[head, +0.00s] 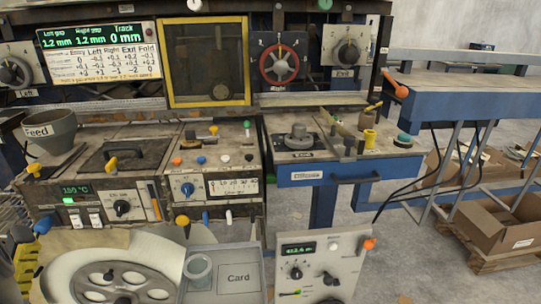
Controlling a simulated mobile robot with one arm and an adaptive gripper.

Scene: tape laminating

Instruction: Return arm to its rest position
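My arm and gripper do not show in the head view, so I cannot see how they are posed or whether the gripper holds anything. The laminating machine fills the left and middle of the view. Its upper display (97,36) reads left gap 1.2 mm, right gap 1.2 mm and track 0 mm. A red handwheel (279,63) marked Right sits beside the yellow-framed window (207,62). The Exit dial (347,53) is to its right. A lower display (77,190) reads about 150 °C.
A Feed cup (49,131) stands at the left. A large reel (112,277), a grey tray marked Card (240,280) and a control box (318,265) are in front. A blue bench (470,105) stands at right, with cardboard boxes (505,222) below. Grey floor between is clear.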

